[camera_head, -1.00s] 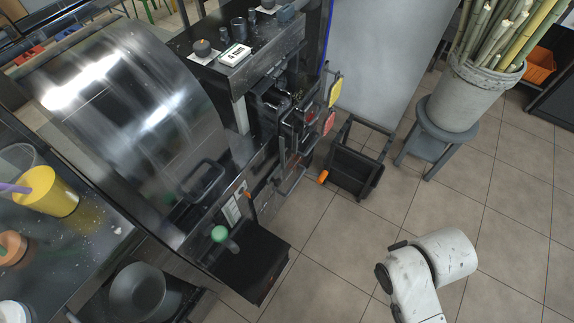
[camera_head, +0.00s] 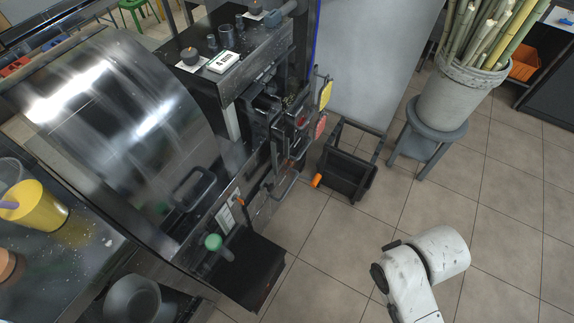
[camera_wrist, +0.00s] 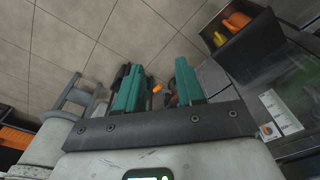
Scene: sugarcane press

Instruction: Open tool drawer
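In the wrist view my gripper (camera_wrist: 158,66) is open, its two teal fingers apart with nothing between them but floor and more distant things. A dark open-topped box (camera_wrist: 238,22) holding orange and yellow items juts from the machine at the wrist view's upper right, apart from my fingers. In the head view a black box (camera_head: 252,268) juts from the machine's lower front, below a green knob. It may be the same box or the tool drawer, but I cannot tell. My gripper is not visible in the head view, only a white arm part.
The steel press machine (camera_head: 130,120) fills the head view's left. A black bin (camera_head: 347,176) with an orange handle stands on the floor, close to a grey stool (camera_head: 425,145) bearing a bucket of cane (camera_head: 455,95).

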